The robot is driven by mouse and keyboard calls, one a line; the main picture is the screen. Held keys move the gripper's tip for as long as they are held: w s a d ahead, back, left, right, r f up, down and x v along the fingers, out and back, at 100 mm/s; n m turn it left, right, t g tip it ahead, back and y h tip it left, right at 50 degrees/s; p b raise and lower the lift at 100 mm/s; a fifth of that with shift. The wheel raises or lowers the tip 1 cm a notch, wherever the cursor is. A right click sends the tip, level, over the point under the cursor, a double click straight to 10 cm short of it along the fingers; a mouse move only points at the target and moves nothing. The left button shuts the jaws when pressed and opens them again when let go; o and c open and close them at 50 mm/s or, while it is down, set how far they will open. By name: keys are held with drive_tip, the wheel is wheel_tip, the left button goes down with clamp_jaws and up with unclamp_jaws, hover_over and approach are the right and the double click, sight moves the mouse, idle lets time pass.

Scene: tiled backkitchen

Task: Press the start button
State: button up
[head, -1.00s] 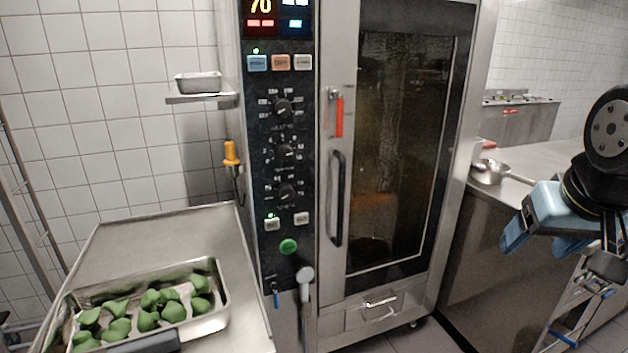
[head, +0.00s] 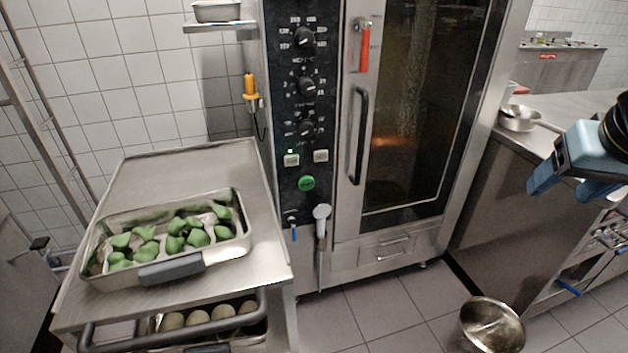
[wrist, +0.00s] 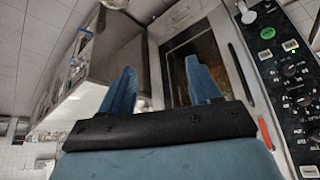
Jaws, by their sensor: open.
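The start button, a round green button (head: 306,183), sits low on the oven's black control panel (head: 303,110), below two small pale buttons and several dark knobs. It also shows in the wrist view (wrist: 267,33) at the upper right. My gripper (head: 560,188) is at the right edge of the head view, well to the right of the panel and apart from it. In the wrist view its two blue fingers (wrist: 163,88) stand apart with nothing between them. The oven door (head: 415,110) is closed.
A trolley with a tray (head: 165,270) of green vegetables stands left of the oven. A shower handle (head: 321,212) hangs below the button. A steel counter (head: 500,175) with a pan (head: 518,122) is at right. A metal bucket (head: 490,328) stands on the floor.

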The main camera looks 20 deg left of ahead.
clamp_jaws()
idle(0.3)
idle(1.1)
